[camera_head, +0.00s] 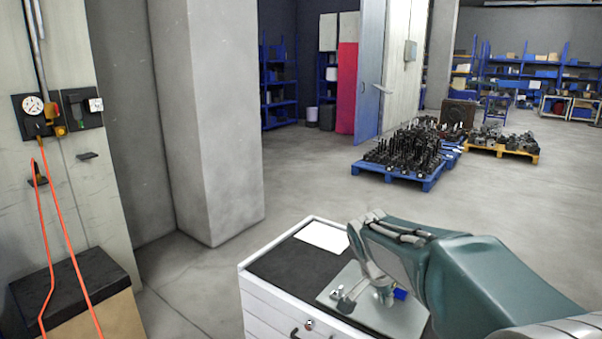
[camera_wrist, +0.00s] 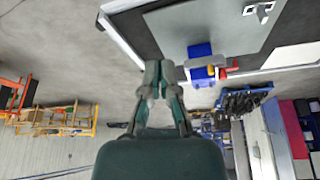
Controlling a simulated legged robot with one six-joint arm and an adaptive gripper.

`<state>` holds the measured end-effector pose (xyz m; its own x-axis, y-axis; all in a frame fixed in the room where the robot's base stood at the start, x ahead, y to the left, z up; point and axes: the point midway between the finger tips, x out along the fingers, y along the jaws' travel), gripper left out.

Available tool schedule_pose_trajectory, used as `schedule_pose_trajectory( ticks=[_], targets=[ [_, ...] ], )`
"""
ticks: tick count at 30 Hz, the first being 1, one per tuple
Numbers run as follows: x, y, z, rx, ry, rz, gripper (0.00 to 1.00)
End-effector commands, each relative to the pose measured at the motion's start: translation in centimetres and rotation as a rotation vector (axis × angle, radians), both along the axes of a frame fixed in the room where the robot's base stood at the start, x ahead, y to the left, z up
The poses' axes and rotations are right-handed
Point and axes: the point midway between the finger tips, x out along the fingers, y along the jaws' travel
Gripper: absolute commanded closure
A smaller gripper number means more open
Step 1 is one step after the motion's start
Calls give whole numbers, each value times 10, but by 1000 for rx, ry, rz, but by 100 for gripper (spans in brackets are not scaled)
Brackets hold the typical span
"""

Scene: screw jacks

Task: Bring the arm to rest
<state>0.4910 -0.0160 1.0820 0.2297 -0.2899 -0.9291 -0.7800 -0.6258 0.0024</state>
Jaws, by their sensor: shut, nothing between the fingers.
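My gripper (camera_wrist: 160,76) shows in the wrist view with its fingertips together and nothing between them. It is above the cabinet's edge, to the left of a blue block with red and yellow parts (camera_wrist: 201,55). In the head view my green arm (camera_head: 480,270) reaches over the white cabinet (camera_head: 270,300) from the right. The gripper's fingertips cannot be made out there, and the arm hides part of the cabinet top.
A grey plate (camera_head: 395,318) lies on the dark cabinet top, bearing a small metal piece (camera_head: 347,299). A white sheet (camera_head: 322,237) lies behind it. A concrete pillar (camera_head: 205,120) stands left. Pallets of dark parts (camera_head: 400,178) stand farther back. The floor between is clear.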

Motion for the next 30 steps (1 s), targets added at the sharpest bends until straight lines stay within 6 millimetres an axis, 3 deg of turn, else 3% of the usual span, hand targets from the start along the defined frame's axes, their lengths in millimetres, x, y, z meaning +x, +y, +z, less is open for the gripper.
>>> schedule_pose_trajectory(
  ticks=[11,17,24,30],
  targets=[
    [-38,-1,19,15,4,129,100],
    [-72,0,31,23,-2,245,100],
    [-141,5,42,21,-27,484,100],
    [-199,11,37,-6,-65,698,100]
  ],
)
